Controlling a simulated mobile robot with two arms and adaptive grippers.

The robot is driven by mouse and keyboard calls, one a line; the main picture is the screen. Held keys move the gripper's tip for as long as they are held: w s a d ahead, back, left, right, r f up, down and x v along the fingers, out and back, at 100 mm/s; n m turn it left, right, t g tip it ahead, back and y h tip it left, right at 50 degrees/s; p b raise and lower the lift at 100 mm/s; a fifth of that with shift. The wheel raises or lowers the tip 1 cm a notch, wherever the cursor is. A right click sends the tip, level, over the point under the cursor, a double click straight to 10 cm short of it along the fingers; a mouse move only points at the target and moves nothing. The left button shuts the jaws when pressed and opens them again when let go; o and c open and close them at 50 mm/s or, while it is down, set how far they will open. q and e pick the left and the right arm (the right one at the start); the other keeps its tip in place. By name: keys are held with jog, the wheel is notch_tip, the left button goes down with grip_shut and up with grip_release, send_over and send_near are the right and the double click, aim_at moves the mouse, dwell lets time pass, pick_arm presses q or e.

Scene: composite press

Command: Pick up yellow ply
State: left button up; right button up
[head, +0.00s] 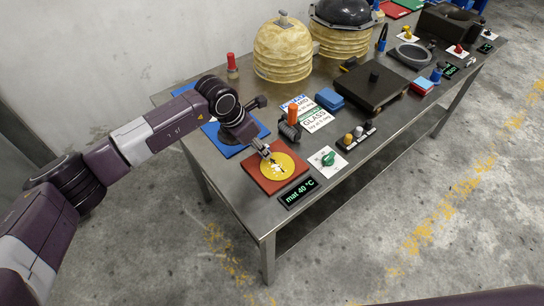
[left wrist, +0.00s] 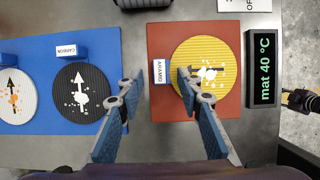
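The yellow ply (left wrist: 222,48) is a round ribbed disc with a white splatter mark and a black arrow. It lies flat on the red mat (left wrist: 170,109); in the head view the yellow ply (head: 284,168) is near the table's front corner. My left gripper (left wrist: 159,80) is open and empty, pointing down. Its right finger overlaps the ply's left part in the wrist view; its left finger is over the blue mat's edge. In the head view my left gripper (head: 268,156) is at the ply's far edge. Height above the ply is unclear. My right gripper is not in view.
A small ARAMID label (left wrist: 160,72) stands left of the ply. The mat display (left wrist: 263,68) reads 40 °C. A black ply (left wrist: 80,86) and a white ply (left wrist: 14,98) lie on the blue mat (left wrist: 42,46). A green-knob dial (head: 328,159) stands nearby.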

pick_arm(q)
jog(key=shift+w+f, duration=0.1)
jog(key=shift+f, duration=0.15)
grip_shut()
jog(key=shift+r, duration=0.1)
